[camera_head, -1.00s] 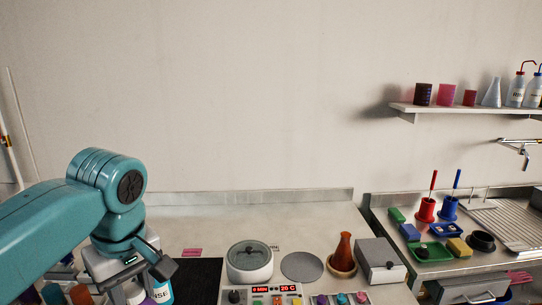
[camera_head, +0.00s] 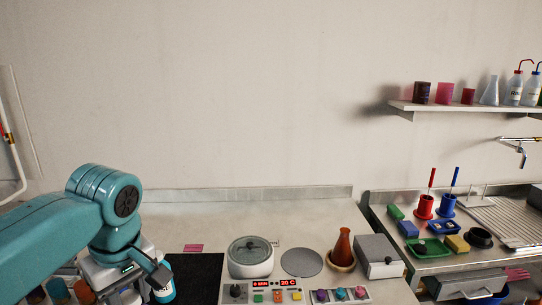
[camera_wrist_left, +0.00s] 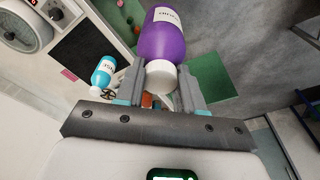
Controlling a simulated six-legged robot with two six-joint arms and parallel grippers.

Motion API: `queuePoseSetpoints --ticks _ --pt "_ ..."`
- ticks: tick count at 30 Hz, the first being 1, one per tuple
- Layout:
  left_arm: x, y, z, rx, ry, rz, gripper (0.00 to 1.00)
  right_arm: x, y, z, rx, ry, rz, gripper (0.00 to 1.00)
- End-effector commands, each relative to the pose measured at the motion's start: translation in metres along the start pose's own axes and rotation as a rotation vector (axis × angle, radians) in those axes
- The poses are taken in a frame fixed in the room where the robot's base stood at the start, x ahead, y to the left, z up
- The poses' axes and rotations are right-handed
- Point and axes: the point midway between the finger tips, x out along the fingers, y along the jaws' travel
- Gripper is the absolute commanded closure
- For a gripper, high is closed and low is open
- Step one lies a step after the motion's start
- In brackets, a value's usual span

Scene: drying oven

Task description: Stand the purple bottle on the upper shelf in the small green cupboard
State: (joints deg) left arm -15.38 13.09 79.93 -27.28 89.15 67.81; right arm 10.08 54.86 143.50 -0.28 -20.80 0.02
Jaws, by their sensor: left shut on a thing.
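The purple bottle (camera_wrist_left: 163,38) with a white cap and white label is in the left wrist view. My left gripper (camera_wrist_left: 161,76) is shut on it near the cap end, with one finger on each side. In the head view my left gripper (camera_head: 138,282) is low at the left, and the purple bottle cannot be made out there.
A blue bottle (camera_wrist_left: 103,76) with a white label is close to the left finger. The bench carries a round lidded device (camera_head: 250,257), a control panel (camera_head: 262,294), an orange flask (camera_head: 343,247) and a grey box (camera_head: 379,256). The bench behind them is clear.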

Motion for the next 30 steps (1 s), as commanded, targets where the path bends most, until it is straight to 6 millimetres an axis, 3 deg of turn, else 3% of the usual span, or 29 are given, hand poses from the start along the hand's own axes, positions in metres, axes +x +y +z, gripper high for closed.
queuePoseSetpoints --ticks 8,14,24,30 --pt "0.039 -0.008 0.002 0.007 -0.001 -0.001 1.0 0.0 0.0 0.0 0.0 0.0 0.0 1.0" --pt "0.086 -0.009 0.006 0.085 -0.002 0.009 1.0 0.0 0.0 0.0 0.0 0.0 0.0 1.0" --pt "0.177 -0.005 0.028 0.388 -0.004 0.055 1.0 0.0 0.0 0.0 0.0 0.0 0.0 1.0" --pt "0.212 0.004 0.046 0.6 -0.002 0.09 1.0 0.0 0.0 0.0 0.0 0.0 0.0 1.0"
